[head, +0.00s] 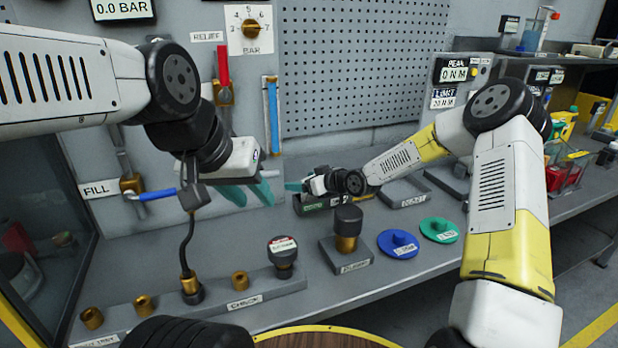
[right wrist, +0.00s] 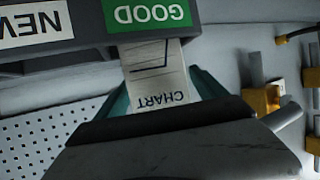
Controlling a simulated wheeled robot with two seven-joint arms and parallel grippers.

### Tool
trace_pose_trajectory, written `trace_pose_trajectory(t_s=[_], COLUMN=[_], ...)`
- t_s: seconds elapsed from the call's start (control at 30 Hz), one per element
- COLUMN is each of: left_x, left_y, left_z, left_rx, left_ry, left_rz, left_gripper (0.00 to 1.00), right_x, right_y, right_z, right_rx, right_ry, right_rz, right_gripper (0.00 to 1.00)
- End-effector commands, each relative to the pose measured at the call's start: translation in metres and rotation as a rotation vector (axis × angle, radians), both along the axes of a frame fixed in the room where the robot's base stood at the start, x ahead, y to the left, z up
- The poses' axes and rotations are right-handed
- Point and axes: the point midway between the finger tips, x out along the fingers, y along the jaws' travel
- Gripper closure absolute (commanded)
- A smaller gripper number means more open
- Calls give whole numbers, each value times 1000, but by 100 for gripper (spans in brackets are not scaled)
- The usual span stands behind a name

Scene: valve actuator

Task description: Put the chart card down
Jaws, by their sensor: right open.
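The chart card (right wrist: 158,80) is white with the word CHART and a dark line; it shows upside down in the right wrist view. Its far end meets the lower edge of a dark holder with a green GOOD label (right wrist: 151,15), and I cannot tell whether it lies in or under it. My right gripper (right wrist: 163,92) is open, with a teal finger on each side of the card. In the head view my right gripper (head: 293,187) is at the dark holder (head: 312,207) on the bench; the card cannot be made out there. My left gripper (head: 250,192) has its teal fingers apart and empty, near the back panel.
A NEW label (right wrist: 30,28) sits beside GOOD. On the bench are a black-capped brass part (head: 347,228), a blue disc (head: 398,244), a green disc (head: 439,230) and a rail with brass fittings (head: 240,281).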

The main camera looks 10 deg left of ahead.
Motion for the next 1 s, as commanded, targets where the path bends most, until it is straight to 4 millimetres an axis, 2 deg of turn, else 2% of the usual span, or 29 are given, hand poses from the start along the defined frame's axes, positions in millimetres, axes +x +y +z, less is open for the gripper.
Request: trace_pose_trajectory(t_s=[0.17, 0.27, 0.7, 1.0], left_x=[0, 0, 0, 0], left_y=[0, 0, 0, 0], left_z=[0, 0, 0, 0], left_rx=[0, 0, 0, 0], left_ry=[0, 0, 0, 0], left_rz=[0, 0, 0, 0], left_gripper=[64, 64, 64, 64], right_x=[0, -5, -59, -76], right_y=[0, -9, -71, -88], right_z=[3, 8, 41, 48], right_rx=[0, 0, -1, -43], right_ry=[-2, -2, -1, 16], right_rz=[-1, -1, -4, -10], right_gripper=[19, 19, 19, 19])
